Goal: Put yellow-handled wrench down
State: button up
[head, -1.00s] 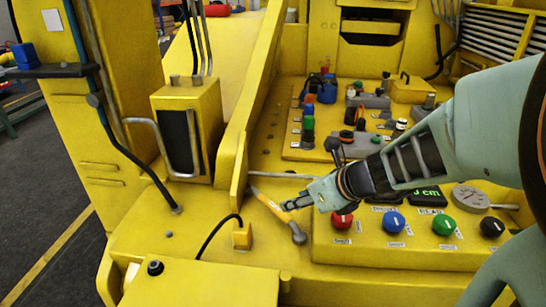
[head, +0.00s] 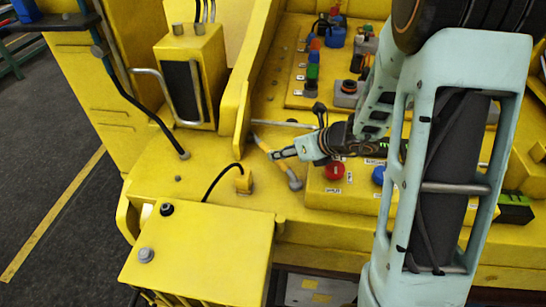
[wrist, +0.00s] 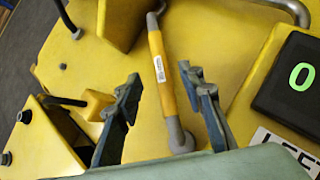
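The yellow-handled wrench (head: 262,146) lies on the yellow machine deck, left of the button panel, in the head view. Its grey end (head: 296,184) points toward the front. In the wrist view the wrench (wrist: 160,70) runs between my two fingers, with a small white label on its handle. My gripper (head: 277,156) is at the wrench, and in the wrist view (wrist: 160,92) its fingers stand apart. There are visible gaps between the handle and both fingers. My gripper hides part of the handle in the head view.
The button panel (head: 345,201), with red and blue buttons, lies just right of the wrench. A yellow upright plate (head: 242,120) and a black cable (head: 222,180) are close on the left. A yellow box (head: 205,250) stands in front. My arm covers much of the right side.

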jog(key=shift+x, duration=2.75)
jog(key=shift+w+d+r, duration=0.1)
jog(key=shift+r, duration=0.05)
jog(key=shift+c, duration=0.6)
grip_shut()
